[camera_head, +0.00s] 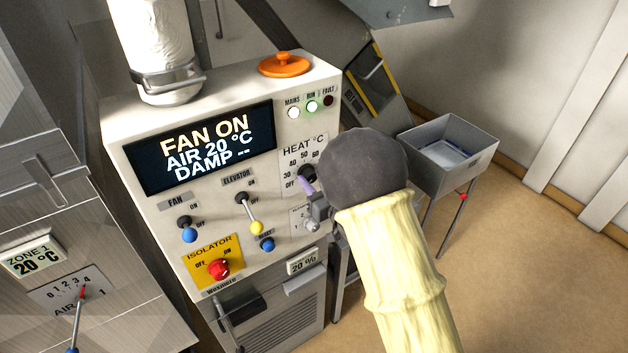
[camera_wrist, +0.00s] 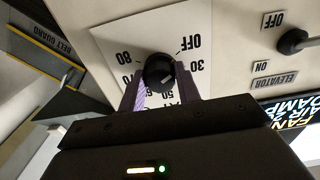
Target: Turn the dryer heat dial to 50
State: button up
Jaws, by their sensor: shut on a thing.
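The heat dial is a round black knob (camera_head: 307,173) on the white HEAT °C scale (camera_head: 303,146) of the dryer panel. In the wrist view the knob (camera_wrist: 159,71) sits between the two purple fingers of my gripper (camera_wrist: 161,88), which is shut on it. The scale shows upside down there, with OFF and 30 right of the knob and 50 below it, partly covered. A small pale mark on the knob appears to point to the lower right; its exact reading I cannot tell. In the head view my gripper (camera_head: 306,187) is mostly hidden behind my wrist.
The display (camera_head: 203,146) reads FAN ON, AIR 20 °C, DAMP --. An elevator lever (camera_head: 250,213), a fan lever (camera_head: 187,230) and a red isolator knob (camera_head: 218,268) lie left of the dial. A grey bin (camera_head: 448,152) stands to the right.

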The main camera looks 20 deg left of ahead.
jog(key=shift+d+m+b, duration=0.1)
jog(key=shift+m+b, duration=0.2)
jog(key=shift+b, duration=0.1)
jog(key=shift+f+m+b, duration=0.1)
jog(key=shift+m+b, duration=0.75)
jog(key=shift+m, duration=0.05)
jog(key=m+b, duration=0.2)
jog(key=m, duration=0.1)
jog(key=shift+b, duration=0.3)
jog(key=m+b, duration=0.2)
jog(key=m, duration=0.4)
jog(key=shift+m, duration=0.4)
jog(key=m, duration=0.5)
jog(key=shift+r+p, duration=0.2)
jog(key=shift+p, duration=0.1)
jog(key=m+p, duration=0.1)
jog(key=m, duration=0.5)
jog(key=shift+p, duration=0.3)
jog(key=shift+m, duration=0.4)
